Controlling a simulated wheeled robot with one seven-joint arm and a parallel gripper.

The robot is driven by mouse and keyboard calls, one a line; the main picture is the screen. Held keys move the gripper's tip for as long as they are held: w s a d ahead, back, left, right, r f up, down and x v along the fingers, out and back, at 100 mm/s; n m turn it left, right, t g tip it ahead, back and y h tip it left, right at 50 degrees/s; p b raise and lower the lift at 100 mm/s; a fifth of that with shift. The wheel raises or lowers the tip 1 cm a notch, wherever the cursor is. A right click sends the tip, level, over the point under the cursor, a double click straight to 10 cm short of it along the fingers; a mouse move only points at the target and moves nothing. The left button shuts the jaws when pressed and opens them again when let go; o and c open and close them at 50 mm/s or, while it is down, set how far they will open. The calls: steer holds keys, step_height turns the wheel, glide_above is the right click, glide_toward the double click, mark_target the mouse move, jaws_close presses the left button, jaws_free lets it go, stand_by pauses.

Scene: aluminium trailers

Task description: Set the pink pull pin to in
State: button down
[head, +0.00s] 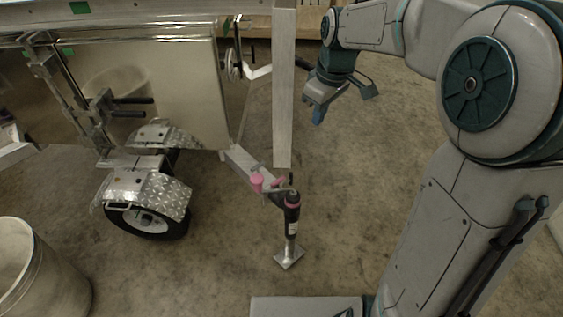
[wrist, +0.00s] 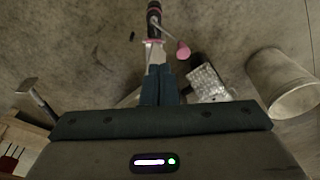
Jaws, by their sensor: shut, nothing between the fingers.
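The pink pull pin (head: 257,182) sits at the side of the black and silver jack (head: 291,215) at the end of the trailer tongue (head: 243,165). In the wrist view the pink pull pin (wrist: 183,50) shows just right of the jack (wrist: 154,22), beyond my fingertips. I cannot tell from these views how far in or out the pin is. My gripper (head: 319,117) hangs in the air above and to the right of the jack. Its fingers (wrist: 159,70) are shut and empty, apart from the pin.
A trailer with a diamond-plate fender (head: 150,192) and wheel stands at the left. An upright aluminium post (head: 284,90) rises between my gripper and the trailer body. A pale bin (head: 45,275) stands at the lower left. The floor right of the jack is clear.

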steer(key=w+a+f+n+g+y+b, duration=0.1)
steer(key=w+f+n+y+b, duration=0.1)
steer(key=w+f+b, duration=0.55)
steer(key=w+a+f+n+y+b, duration=0.1)
steer(key=w+f+n+y+b, duration=0.2)
steer(key=f, duration=0.7)
steer(key=w+a+f+n+g+y+b, duration=0.15)
steer(key=w+f+b, duration=0.25)
steer(key=f+b, duration=0.4)
steer(key=b, duration=0.3)
glide_above(282, 180)
steer(key=a, duration=0.1)
steer(key=f, duration=0.9)
steer(key=shift+w+f, duration=0.1)
steer(key=shift+w, duration=0.3)
steer(key=shift+s+d+f, duration=0.1)
steer(key=shift+d+f, duration=0.05)
steer(key=shift+f, duration=0.4)
steer(key=shift+s+d+f, duration=0.1)
steer(key=shift+d+f, duration=0.05)
steer(key=shift+f, duration=0.4)
steer(key=shift+d+f+b, duration=0.1)
steer(key=shift+f+b, duration=0.35)
steer(key=shift+f, duration=0.15)
steer(key=shift+f, duration=0.1)
steer(key=shift+s+f+b, duration=0.15)
steer(key=shift+f+b, duration=0.5)
steer(key=shift+f, duration=1.45)
